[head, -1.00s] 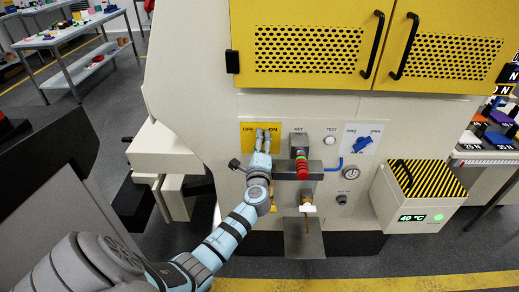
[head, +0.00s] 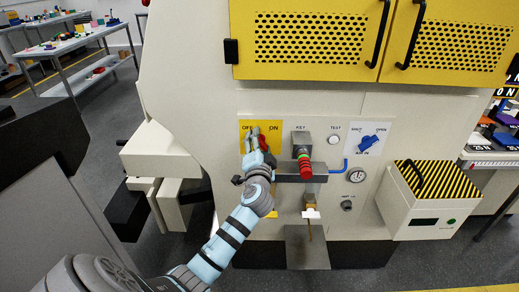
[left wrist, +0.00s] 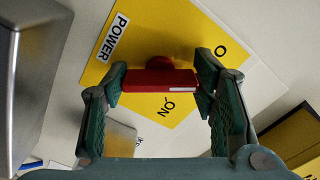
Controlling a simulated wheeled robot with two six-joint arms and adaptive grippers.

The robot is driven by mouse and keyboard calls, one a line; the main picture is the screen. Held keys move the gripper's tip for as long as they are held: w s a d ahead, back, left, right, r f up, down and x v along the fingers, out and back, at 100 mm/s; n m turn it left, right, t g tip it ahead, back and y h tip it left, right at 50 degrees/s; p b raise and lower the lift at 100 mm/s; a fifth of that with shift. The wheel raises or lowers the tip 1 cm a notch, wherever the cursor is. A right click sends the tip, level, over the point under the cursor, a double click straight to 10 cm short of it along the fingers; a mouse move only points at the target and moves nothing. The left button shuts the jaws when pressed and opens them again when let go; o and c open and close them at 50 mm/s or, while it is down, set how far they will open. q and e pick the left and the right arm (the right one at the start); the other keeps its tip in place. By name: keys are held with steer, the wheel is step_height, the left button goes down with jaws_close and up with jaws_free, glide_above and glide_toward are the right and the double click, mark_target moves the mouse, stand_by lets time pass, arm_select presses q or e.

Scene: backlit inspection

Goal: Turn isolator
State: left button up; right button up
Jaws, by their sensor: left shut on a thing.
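The isolator is a red handle (left wrist: 160,80) on a yellow plate (left wrist: 110,62) marked POWER, with ON and a partly hidden second label. My left gripper (left wrist: 160,82) is shut on the handle, with one green finger at each end of the bar. A white mark on the bar lies toward the right finger in the left wrist view, between the two labels. In the head view my left gripper (head: 259,140) is at the yellow plate (head: 276,128), marked OFF and ON, and mostly covers the handle. My right gripper is not in view.
A yellow-striped box (head: 432,180) stands at right. Yellow doors (head: 310,45) are above.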

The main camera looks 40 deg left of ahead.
arm_select(q)
steer(key=shift+f+n+b, duration=0.1)
steer(key=shift+n+b, duration=0.3)
steer(key=shift+n, duration=0.7)
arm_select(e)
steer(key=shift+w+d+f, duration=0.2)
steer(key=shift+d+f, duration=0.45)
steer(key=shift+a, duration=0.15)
arm_select(q)
steer(key=o, duration=1.2)
steer(key=shift+c, duration=0.2)
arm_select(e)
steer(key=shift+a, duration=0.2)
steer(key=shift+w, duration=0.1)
arm_select(q)
steer(key=v, duration=1.2)
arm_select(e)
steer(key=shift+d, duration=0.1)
